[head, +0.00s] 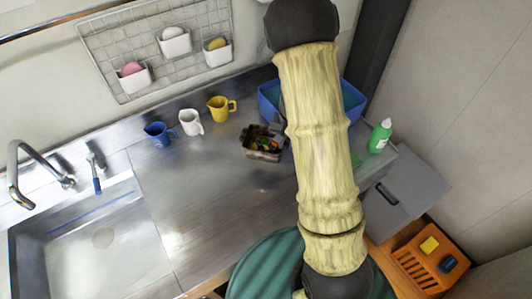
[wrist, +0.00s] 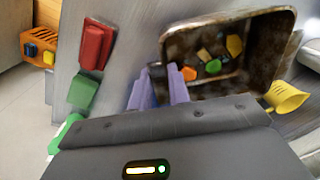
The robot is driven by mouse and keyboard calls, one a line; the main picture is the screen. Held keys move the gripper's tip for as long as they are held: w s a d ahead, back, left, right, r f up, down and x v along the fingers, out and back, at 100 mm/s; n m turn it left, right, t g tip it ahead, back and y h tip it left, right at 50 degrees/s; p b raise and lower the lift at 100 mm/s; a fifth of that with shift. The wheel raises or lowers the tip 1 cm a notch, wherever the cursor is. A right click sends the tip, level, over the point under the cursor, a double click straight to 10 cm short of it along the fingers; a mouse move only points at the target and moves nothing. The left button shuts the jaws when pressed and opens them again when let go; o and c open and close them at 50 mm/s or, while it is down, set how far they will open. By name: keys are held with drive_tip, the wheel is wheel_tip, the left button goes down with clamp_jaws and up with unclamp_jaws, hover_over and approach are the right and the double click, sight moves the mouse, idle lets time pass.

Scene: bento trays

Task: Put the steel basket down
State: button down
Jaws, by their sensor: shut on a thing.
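The steel basket (head: 248,153) is a dark, brown-stained, open container with several orange, yellow and green pieces inside. In the head view it is over the middle of the steel counter, just left of my arm. In the wrist view the basket (wrist: 277,62) fills the upper right, its opening facing the camera. My gripper (wrist: 160,74) has purple fingers, shut on the basket at its near left rim. In the head view my arm hides most of the gripper and the basket's right side. I cannot tell whether the basket's bottom touches the counter.
A blue bin (head: 268,100) stands behind the basket, partly hidden by my arm. Yellow (head: 219,108), white (head: 191,122) and blue (head: 158,134) cups stand along the wall. A green bottle (head: 380,136) is at right. The counter (head: 205,190) is clear left and front, up to the sink (head: 95,240).

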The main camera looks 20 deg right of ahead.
wheel_tip(320, 180, down, 6)
drive_tip(key=shift+r+p, duration=0.15)
drive_tip(key=shift+p, duration=0.2)
drive_tip(key=shift+f+p, duration=0.35)
drive_tip(key=shift+f, duration=1.75)
drive_tip(key=shift+f, duration=0.2)
drive_tip(key=c, duration=1.3)
unclamp_jaws()
drive_tip(key=shift+r, duration=0.1)
